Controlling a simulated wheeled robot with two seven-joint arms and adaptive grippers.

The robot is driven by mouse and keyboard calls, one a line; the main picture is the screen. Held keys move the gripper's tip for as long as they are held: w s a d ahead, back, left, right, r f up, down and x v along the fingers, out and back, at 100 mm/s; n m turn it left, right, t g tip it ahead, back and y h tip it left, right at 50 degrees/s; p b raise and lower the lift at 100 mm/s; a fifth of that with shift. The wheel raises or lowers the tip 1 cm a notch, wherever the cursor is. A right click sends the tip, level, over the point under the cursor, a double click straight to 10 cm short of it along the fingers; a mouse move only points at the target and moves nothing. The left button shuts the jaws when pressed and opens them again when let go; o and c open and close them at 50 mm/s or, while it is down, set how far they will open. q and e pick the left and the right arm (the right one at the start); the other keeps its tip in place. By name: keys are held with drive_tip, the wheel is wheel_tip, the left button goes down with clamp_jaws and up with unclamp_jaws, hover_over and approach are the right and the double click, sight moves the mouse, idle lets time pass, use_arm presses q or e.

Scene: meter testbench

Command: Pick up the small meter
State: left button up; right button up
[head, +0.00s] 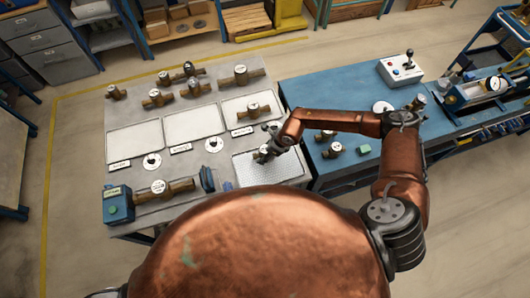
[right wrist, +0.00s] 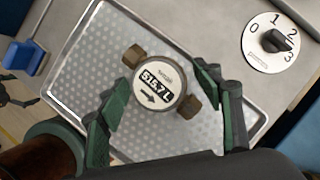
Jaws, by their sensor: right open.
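The small meter (right wrist: 158,82) has a round white dial reading about 515.7 L with an arrow, and brown pipe ends. It lies on a dimpled metal tray (right wrist: 215,130). In the head view the meter (head: 262,154) is partly hidden by my right gripper (head: 272,142), above the same tray (head: 285,170). In the right wrist view my right gripper (right wrist: 161,86) is open, with its green fingers on either side of the meter near its pipe ends. Whether the fingers touch it I cannot tell. My left gripper is out of view.
A grey bench (head: 215,185) holds several other brass meters, white trays (head: 194,126) and a blue device (head: 117,205) at its front left. A dial numbered 0 to 3 (right wrist: 273,42) is beside the tray. A blue bench (head: 310,95) with more meters stands right.

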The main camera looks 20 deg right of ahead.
drive_tip(key=shift+w+f, duration=0.15)
drive_tip(key=shift+f, duration=0.1)
drive_tip(key=shift+c, duration=0.2)
drive_tip(key=c, duration=1.6)
drive_tip(key=shift+r, duration=0.1)
clamp_jaws()
